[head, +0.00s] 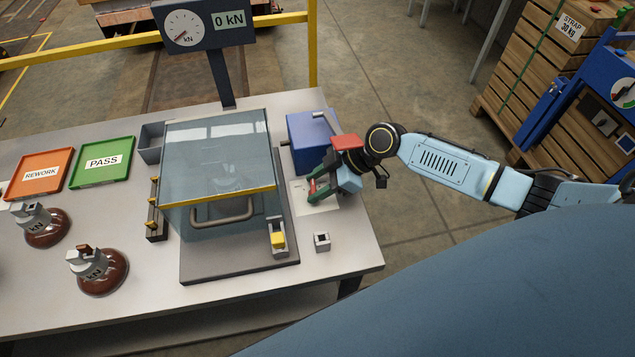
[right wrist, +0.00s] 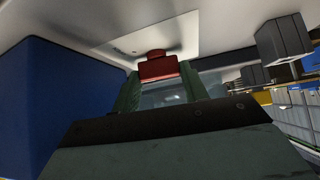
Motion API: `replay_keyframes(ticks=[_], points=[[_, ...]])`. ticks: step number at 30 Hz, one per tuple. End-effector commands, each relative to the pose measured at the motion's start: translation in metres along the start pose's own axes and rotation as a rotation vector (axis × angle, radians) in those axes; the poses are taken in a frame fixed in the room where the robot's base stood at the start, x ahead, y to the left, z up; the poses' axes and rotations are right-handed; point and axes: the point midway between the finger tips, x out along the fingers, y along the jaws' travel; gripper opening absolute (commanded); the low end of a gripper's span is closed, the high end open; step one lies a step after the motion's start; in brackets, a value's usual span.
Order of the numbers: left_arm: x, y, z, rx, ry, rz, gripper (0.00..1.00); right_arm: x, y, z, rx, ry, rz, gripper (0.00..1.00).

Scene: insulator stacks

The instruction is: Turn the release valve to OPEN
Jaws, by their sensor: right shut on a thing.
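The release valve's red handle (right wrist: 158,67) shows in the right wrist view, between my fingertips, on a round red base above a pale plate (right wrist: 125,42). My right gripper (right wrist: 160,78) is shut on this handle. In the head view my right gripper (head: 316,186) is low over the pale plate (head: 322,206), in front of the blue box; its green fingers hide most of the valve. The plate's markings are not readable, so I cannot tell the handle's setting. My left gripper is not in view.
The blue box (head: 305,148) with a grey lever stands just behind my right gripper. A clear-walled enclosure (head: 215,165) stands to the left. A gauge (head: 205,25) reads 0 kN. A small grey socket (head: 322,242) stands nearer the front edge. Trays and brown insulators are further left.

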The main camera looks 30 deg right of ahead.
Motion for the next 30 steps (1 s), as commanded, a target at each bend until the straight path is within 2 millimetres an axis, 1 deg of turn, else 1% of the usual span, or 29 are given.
replay_keyframes(ticks=[5,8,11,21,27,30], points=[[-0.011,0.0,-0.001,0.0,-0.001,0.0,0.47,-0.002,-0.001,-0.002,0.036,0.0,0.034,0.21],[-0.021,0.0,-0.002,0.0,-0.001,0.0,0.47,-0.003,-0.002,-0.003,0.075,-0.001,0.072,0.21],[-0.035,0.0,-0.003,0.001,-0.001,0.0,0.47,-0.003,-0.003,-0.004,0.125,0.0,0.121,0.21],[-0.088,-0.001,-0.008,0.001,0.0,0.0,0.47,-0.004,-0.006,-0.005,0.31,-0.001,0.304,0.21],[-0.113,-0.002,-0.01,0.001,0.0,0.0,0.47,-0.002,-0.006,-0.005,0.393,0.0,0.388,0.21],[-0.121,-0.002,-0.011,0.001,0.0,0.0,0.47,-0.002,-0.006,-0.004,0.422,-0.001,0.417,0.21]])
